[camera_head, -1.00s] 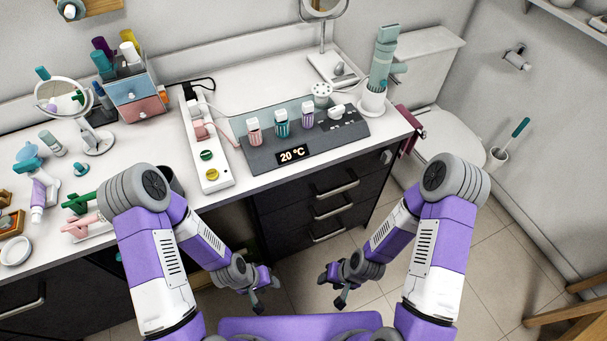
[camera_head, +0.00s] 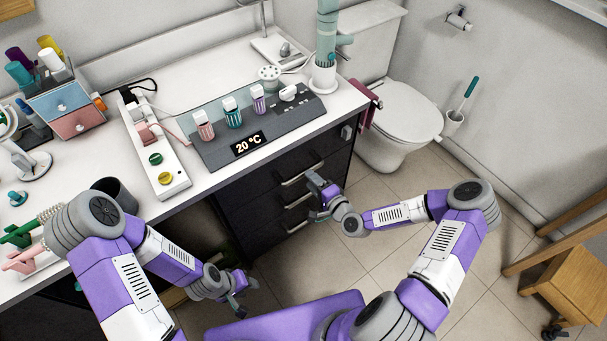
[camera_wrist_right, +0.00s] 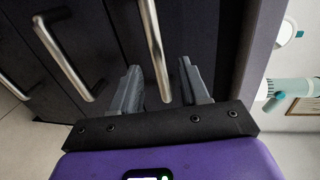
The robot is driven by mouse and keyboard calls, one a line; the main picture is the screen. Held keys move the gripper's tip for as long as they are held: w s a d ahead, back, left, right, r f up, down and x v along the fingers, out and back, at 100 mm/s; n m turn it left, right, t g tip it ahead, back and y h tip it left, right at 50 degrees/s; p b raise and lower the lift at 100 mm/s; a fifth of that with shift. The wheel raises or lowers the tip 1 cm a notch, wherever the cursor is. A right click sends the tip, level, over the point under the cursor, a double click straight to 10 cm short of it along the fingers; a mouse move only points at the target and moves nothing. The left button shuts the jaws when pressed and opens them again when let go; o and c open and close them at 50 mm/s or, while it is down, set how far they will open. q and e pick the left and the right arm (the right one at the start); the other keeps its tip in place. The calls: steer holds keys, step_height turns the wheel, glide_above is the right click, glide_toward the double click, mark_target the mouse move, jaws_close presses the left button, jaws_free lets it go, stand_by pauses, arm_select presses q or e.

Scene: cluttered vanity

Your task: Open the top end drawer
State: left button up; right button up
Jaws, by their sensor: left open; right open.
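The dark drawer unit (camera_head: 249,208) stands under the right end of the counter, its drawers closed. The top drawer's metal bar handle (camera_head: 302,174) is just below the counter edge; it also shows in the right wrist view (camera_wrist_right: 155,45). My right gripper (camera_head: 317,190) is open in front of the drawer fronts, close to the top handle. In the right wrist view the handle runs between the two open fingers (camera_wrist_right: 160,85); I cannot tell whether they touch it. My left gripper (camera_head: 242,291) is open and empty, low in front of the counter.
Two lower handles (camera_head: 298,201) sit under the top one. The counter holds a grey panel reading 20 °C (camera_head: 258,130), a power strip (camera_head: 150,150) and a teal-topped stand (camera_head: 326,45). A toilet (camera_head: 400,110) stands to the right. A wooden stool (camera_head: 570,285) is at far right; floor between is clear.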

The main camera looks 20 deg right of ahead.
steer(key=b+x, duration=0.1)
steer(key=x, duration=0.4)
steer(key=shift+w, duration=0.15)
jaws_close()
